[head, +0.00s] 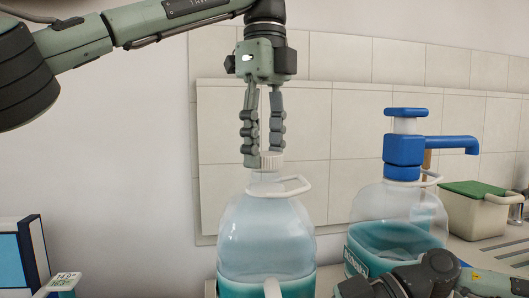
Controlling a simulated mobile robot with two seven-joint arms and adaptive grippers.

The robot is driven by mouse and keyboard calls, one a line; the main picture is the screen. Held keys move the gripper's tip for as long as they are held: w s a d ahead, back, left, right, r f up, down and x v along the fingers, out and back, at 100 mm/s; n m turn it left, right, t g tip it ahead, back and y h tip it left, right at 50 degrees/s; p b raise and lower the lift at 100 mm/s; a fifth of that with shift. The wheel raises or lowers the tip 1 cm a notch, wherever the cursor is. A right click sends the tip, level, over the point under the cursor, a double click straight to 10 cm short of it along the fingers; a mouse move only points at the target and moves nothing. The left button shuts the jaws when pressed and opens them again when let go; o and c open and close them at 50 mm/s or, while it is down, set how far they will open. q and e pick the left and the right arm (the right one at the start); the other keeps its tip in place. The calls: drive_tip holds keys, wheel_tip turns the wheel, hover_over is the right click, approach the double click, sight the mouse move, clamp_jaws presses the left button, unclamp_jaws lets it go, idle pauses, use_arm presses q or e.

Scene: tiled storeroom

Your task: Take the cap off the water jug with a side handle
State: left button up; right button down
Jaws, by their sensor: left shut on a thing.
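The water jug (262,235) is a clear bottle with blue-green water or label low down, standing upright below my left gripper. A pale loop handle (290,187) sits around its neck, and a white side handle (272,288) shows at the bottom edge. A white ribbed cap (271,161) is at the top of the neck. My left gripper (262,155) points straight down with its fingers shut on the cap. I cannot tell whether the cap is still seated on the neck. The jug's base is cut off by the frame. My right gripper is out of frame.
A second jug (395,210) with a blue pump (404,150) stands to the right. A beige bin with a green lid (472,188) is farther right. A blue box (20,258) and a small labelled item (63,283) are at lower left. My right arm covers the lower right.

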sight(265, 153)
use_arm(q)
drive_tip(key=shift+r, duration=0.1)
drive_tip(key=shift+r, duration=2.05)
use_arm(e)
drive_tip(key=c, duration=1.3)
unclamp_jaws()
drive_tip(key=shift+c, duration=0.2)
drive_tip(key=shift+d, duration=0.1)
